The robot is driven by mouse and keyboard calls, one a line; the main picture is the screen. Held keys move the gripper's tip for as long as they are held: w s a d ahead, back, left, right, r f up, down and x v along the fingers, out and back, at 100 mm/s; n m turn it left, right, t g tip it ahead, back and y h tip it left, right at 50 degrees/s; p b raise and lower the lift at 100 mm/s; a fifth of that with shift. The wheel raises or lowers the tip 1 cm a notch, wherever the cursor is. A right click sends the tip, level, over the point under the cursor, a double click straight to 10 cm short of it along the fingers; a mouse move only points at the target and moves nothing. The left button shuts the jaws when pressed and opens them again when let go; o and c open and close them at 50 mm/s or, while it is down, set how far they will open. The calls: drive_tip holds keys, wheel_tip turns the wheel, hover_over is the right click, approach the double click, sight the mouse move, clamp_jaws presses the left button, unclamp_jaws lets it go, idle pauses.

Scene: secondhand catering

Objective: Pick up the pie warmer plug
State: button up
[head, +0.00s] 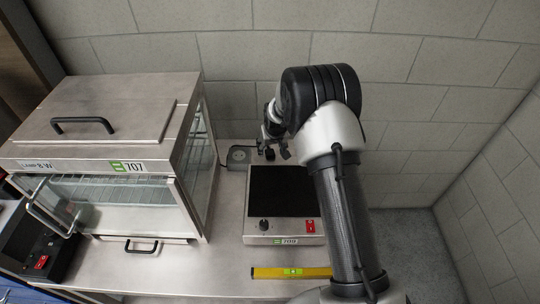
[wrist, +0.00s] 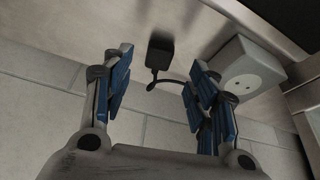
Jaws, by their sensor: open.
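A black plug (wrist: 160,52) with a short curved cord lies on the steel bench, in the upper middle of the wrist view. In the head view a small dark shape that looks like this plug (head: 270,155) sits just behind the black-topped cooker. Where its cord leads cannot be made out. My gripper (wrist: 158,88) is open, with a blue-padded finger on each side of the picture and the plug beyond the gap between them, not touched. In the head view my gripper (head: 275,138) hangs over the back of the bench. The pie warmer (head: 105,125), labelled 707, stands at left.
A grey socket box (wrist: 246,76) is beside the plug; it also shows in the head view (head: 238,156). The cooker (head: 283,235) stands in front of my gripper. A yellow level (head: 290,272) lies at the bench's front. A block wall (head: 420,60) is close behind.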

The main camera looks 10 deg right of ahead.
sight(270, 153)
drive_tip(key=b+x, duration=0.1)
drive_tip(key=x, duration=0.3)
drive_tip(key=shift+f+b, duration=0.3)
drive_tip(key=shift+f, duration=0.15)
drive_tip(key=shift+s+r, duration=0.1)
drive_tip(key=shift+c, duration=0.4)
drive_tip(key=c, duration=1.1)
drive_tip(key=shift+r, duration=0.1)
wheel_tip(270, 153, up, 19)
drive_tip(key=p, duration=0.4)
drive_tip(key=shift+r+p, duration=0.15)
drive_tip(key=shift+p, duration=0.25)
